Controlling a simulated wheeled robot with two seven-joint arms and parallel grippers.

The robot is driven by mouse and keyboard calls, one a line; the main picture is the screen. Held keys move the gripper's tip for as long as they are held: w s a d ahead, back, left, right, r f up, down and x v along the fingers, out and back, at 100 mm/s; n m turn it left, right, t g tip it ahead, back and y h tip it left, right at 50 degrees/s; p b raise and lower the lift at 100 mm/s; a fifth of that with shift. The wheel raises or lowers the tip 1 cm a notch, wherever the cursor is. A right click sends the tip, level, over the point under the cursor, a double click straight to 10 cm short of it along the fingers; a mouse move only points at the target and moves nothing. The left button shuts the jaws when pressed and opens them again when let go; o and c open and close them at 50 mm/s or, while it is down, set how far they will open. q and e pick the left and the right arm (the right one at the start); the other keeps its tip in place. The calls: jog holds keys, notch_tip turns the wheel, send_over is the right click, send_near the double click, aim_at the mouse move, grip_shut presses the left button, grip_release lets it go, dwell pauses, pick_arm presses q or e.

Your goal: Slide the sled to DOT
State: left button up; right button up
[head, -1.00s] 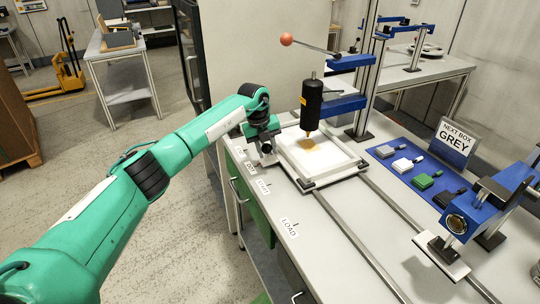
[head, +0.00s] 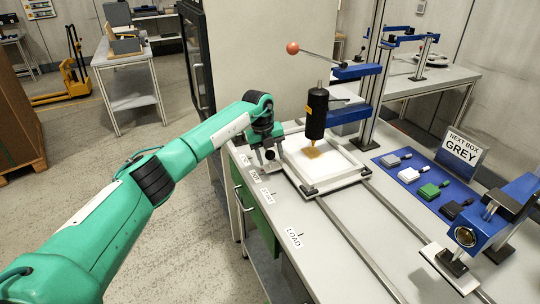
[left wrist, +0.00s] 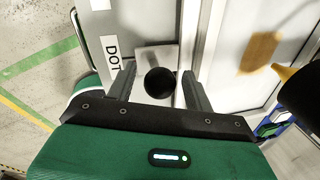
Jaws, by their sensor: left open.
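The sled (head: 324,187), a white framed tray with a pale panel, sits on two metal rails at the far end of the bench, under the black pump. A tan patch (head: 312,153) lies on its panel. My left gripper (head: 270,158) is at the sled's left side. In the left wrist view my left gripper (left wrist: 159,84) is open, with a round black knob (left wrist: 160,82) between its fingers; contact cannot be told. The DOT label (left wrist: 112,52) lies just left of the fingers. My right gripper is not in view.
The black pump (head: 317,113) with a gold nozzle hangs over the sled; its red-ball lever (head: 293,48) is raised. START (head: 268,195) and LOAD (head: 293,238) labels run along the left bench edge. Right are a blue mat (head: 400,187) with colour blocks and a blue fixture (head: 480,225).

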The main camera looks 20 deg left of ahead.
pick_arm(q)
jog(key=shift+r, duration=0.35)
jog(key=r+p, duration=0.2)
jog(key=a+r+p, duration=0.1)
jog(key=r+p, duration=0.1)
jog(key=r, duration=0.1)
jog(key=s+r+p, duration=0.1)
jog(key=r+p, duration=0.1)
jog(key=r, duration=0.1)
jog(key=shift+a+r, duration=0.2)
jog(key=r+p, duration=0.2)
jog(key=r, duration=0.1)
jog(key=r+p, duration=0.1)
jog(key=shift+s+a+r, duration=0.25)
jog(key=shift+a, duration=0.15)
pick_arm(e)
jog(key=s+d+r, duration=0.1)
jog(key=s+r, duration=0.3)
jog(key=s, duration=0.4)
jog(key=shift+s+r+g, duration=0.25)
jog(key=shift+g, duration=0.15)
